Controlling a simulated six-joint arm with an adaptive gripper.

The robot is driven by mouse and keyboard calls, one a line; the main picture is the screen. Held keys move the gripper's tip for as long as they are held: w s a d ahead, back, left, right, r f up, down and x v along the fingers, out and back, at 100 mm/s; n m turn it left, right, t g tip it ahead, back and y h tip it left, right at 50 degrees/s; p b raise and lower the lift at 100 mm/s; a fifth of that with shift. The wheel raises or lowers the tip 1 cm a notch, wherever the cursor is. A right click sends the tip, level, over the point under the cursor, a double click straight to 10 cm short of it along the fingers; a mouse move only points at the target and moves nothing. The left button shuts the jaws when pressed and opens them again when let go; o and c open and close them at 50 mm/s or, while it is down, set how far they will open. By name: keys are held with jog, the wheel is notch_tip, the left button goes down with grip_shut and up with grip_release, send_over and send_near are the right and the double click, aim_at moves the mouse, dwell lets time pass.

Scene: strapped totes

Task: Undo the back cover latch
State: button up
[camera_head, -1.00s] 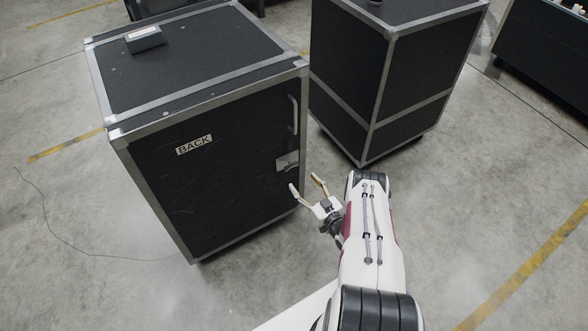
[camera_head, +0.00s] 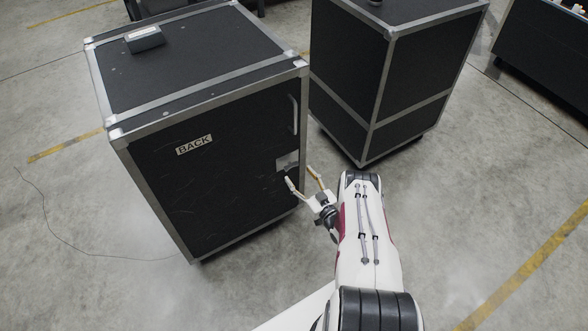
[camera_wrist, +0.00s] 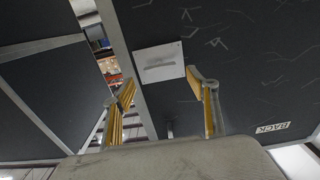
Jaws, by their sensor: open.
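The black case labelled BACK (camera_head: 194,145) stands upright at the left, its back cover facing me and appearing shut. The latch's light metal plate (camera_head: 287,160) is near the cover's right edge, below a slim vertical handle (camera_head: 293,114). In the wrist view the plate (camera_wrist: 159,62) shows a narrow bar across it, and a small dark piece shows between the fingers. My gripper (camera_head: 299,175) is open with nothing between its fingers, just below and right of the plate. In the wrist view my gripper (camera_wrist: 162,86) has one finger on each side of the plate; contact cannot be told.
A second black case (camera_head: 392,80) stands close at the right, with a narrow gap between the two. A thin cable (camera_head: 50,225) lies on the floor at the left. Open concrete floor lies at the right.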

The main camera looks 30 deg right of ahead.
aim_at(290, 164)
jog(key=shift+w, duration=2.4)
jog(key=c, duration=1.1)
